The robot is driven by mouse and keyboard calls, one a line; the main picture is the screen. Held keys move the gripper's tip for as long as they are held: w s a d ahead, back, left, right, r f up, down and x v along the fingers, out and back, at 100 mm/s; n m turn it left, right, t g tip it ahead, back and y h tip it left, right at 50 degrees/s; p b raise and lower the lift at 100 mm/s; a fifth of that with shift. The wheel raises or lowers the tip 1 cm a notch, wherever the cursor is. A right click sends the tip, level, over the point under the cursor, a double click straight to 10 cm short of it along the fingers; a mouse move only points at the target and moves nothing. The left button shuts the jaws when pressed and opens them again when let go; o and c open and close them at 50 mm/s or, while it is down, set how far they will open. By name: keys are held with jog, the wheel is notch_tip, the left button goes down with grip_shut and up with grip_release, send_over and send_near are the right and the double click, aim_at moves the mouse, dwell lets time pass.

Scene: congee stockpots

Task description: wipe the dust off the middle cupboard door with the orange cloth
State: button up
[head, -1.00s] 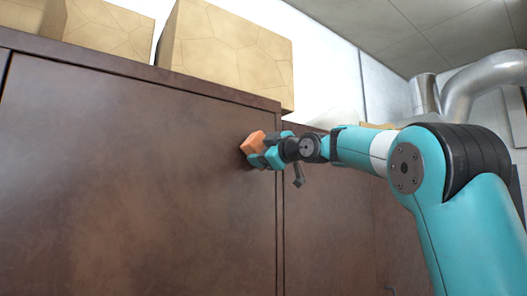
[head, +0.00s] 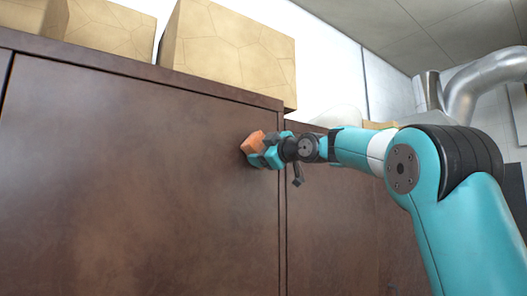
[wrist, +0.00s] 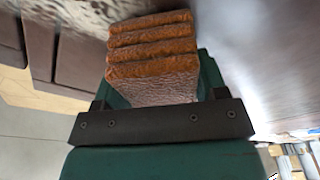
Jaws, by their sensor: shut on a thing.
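The orange cloth (head: 252,143) is a folded, thick pad at the tip of my gripper (head: 266,151). My gripper is shut on it. In the wrist view the cloth (wrist: 153,55) shows several stacked folds between the gripper's parts (wrist: 155,100). In the head view the cloth is at the upper right of a large brown cupboard door (head: 140,170), against or very close to its face; I cannot tell if it touches. The door shows faint paler, mottled patches in its lower middle. I cannot be sure which patches are dust.
Cardboard-coloured boxes (head: 232,50) stand on top of the cupboard. Another brown door (head: 330,215) lies to the right, past a vertical gap. Silver ducts (head: 470,85) run at the upper right. The space before the large door's left part is clear.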

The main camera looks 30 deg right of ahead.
jog(key=shift+w, duration=0.3)
jog(key=shift+d+p, duration=0.45)
jog(key=shift+d, duration=1.4)
jog(key=d+p, duration=0.4)
jog(key=d, duration=0.6)
jog(key=shift+w+d, duration=0.25)
jog(key=shift+d, duration=0.1)
jog(key=shift+a+f, duration=0.1)
